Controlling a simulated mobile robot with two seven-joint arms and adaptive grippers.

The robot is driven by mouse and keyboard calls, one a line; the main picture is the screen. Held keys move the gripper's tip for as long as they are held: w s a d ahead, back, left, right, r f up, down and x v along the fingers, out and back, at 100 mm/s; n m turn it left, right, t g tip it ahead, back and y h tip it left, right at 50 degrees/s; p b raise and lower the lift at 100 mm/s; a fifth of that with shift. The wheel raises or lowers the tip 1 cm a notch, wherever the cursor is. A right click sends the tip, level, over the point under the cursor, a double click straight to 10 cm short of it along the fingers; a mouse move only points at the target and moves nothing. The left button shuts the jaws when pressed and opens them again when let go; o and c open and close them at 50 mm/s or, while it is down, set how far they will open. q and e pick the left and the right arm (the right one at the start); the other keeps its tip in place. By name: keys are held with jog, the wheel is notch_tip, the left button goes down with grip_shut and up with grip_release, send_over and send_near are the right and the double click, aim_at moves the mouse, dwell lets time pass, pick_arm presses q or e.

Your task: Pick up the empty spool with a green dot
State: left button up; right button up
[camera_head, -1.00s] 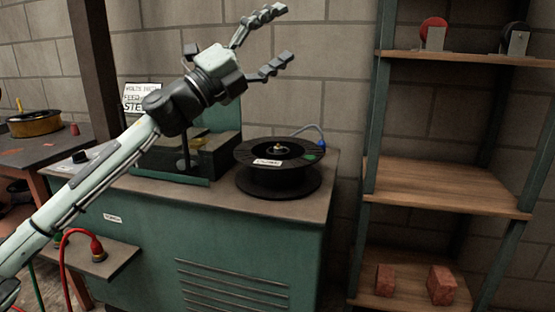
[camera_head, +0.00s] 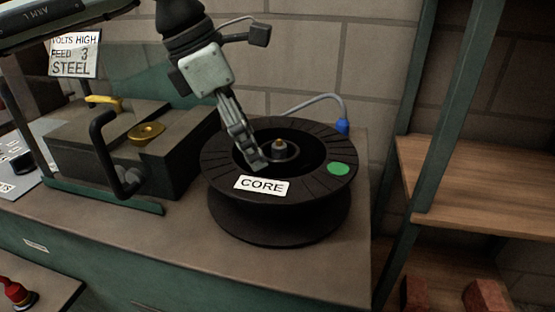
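The black spool (camera_head: 225,165) stands flat on the green cabinet's top. It has a white CORE label (camera_head: 262,186) and a green dot (camera_head: 339,169) on its upper flange, and a recessed centre with a small brass-coloured post. My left gripper (camera_head: 254,158) points down over the spool from above. Its fingertips are at the left front side of the central recess. The fingers are seen edge-on and overlap, so their gap is hidden. Whether they touch the spool is unclear. My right gripper is out of view.
Left of the spool is a dark box (camera_head: 185,145) with a black handle (camera_head: 105,150) and a yellow lever (camera_head: 104,101). A blue-ended hose (camera_head: 342,126) is behind the spool. A wooden shelf unit (camera_head: 480,185) stands at right. The cabinet top (camera_head: 180,235) is bare in front.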

aim_at(268, 169)
pick_arm(q)
jog(key=x, duration=0.7)
jog(key=shift+s+d+p, duration=0.15)
jog(key=shift+d+p, duration=0.05)
jog(key=shift+p, duration=0.1)
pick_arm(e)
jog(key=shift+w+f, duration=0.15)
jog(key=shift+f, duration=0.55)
pick_arm(q)
jog(key=shift+c, duration=0.6)
jog(key=shift+r, duration=0.1)
jog(key=c, duration=1)
jog(key=shift+r, duration=0.1)
